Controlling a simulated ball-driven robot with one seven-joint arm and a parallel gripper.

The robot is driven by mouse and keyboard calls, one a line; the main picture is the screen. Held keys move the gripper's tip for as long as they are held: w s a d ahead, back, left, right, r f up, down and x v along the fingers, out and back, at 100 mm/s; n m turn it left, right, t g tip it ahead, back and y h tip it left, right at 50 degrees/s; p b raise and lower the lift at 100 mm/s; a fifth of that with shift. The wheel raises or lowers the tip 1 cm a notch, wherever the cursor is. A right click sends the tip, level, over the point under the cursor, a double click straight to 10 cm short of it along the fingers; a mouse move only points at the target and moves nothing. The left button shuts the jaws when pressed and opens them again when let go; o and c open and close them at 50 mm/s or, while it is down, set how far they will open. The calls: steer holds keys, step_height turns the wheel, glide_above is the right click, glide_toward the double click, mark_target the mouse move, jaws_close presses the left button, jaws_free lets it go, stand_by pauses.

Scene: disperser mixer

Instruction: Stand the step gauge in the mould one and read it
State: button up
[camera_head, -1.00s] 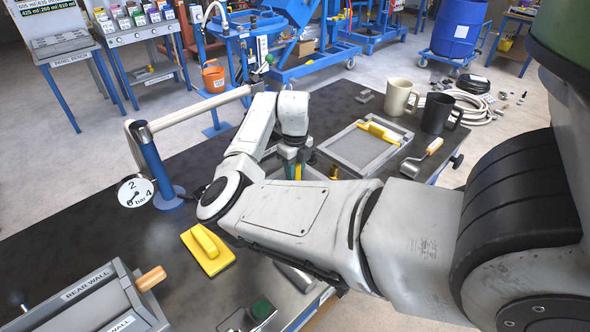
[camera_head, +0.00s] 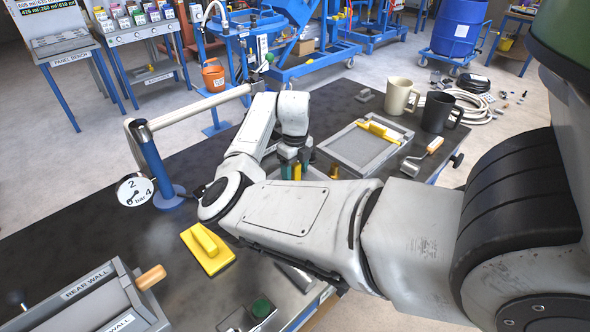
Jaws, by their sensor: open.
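My gripper (camera_head: 296,169) points down past the middle of the bench, partly hidden by my own arm. Its teal fingers are open. A narrow yellow upright piece (camera_head: 297,172) shows between or just behind the fingers; I cannot tell whether it is the step gauge or whether it touches them. A grey shallow tray-like mould (camera_head: 318,174) shows partly below and right of the gripper, its near part hidden by my arm. A second grey mould (camera_head: 352,158) lies further right with a yellow handled tool (camera_head: 377,131) on it. No mould number is readable.
A yellow float (camera_head: 208,249) lies on the dark bench (camera_head: 95,235). A blue post with a pressure dial (camera_head: 135,190) stands left. A box marked REAR WALL (camera_head: 88,290) is front left. Two mugs (camera_head: 397,96) (camera_head: 440,113) and a wooden-handled tool (camera_head: 423,157) are right.

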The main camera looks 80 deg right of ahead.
steer(key=shift+r, duration=0.1)
step_height(320, 180, up, 11)
steer(key=shift+f+b, duration=0.2)
steer(key=shift+b, duration=0.2)
